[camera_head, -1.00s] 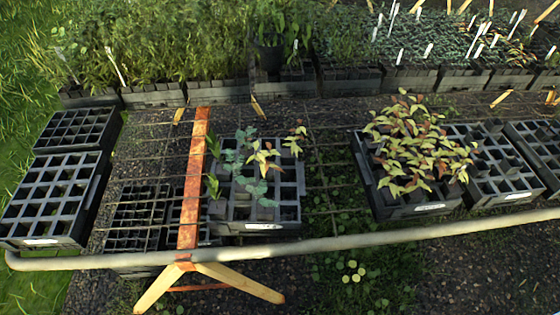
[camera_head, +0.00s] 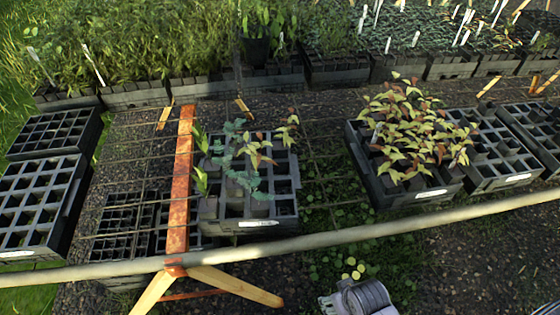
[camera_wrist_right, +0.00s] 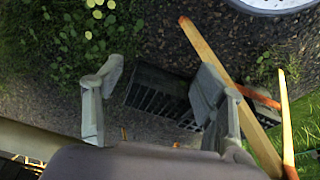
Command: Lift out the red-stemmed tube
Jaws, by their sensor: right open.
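A dark tray (camera_head: 262,226) in the middle of the head view holds a few young plants in square cells. Among them are blue-green sprigs (camera_head: 236,130) and a plant with yellowish, reddish-tinged leaves (camera_head: 255,150). At this size I cannot tell which tube has the red stem. My right gripper (camera_wrist_right: 158,95) is open and empty in the right wrist view, over the ground. My right arm shows at the bottom of the head view, in front of the rail and to the right of the tray. My left gripper is not in view.
A pale rail (camera_head: 330,239) runs across the front of the trays. An orange post (camera_head: 180,190) with wooden legs stands left of the middle tray. A full tray of yellow-red plants (camera_head: 405,196) is at right. Empty trays (camera_head: 20,249) stand at left.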

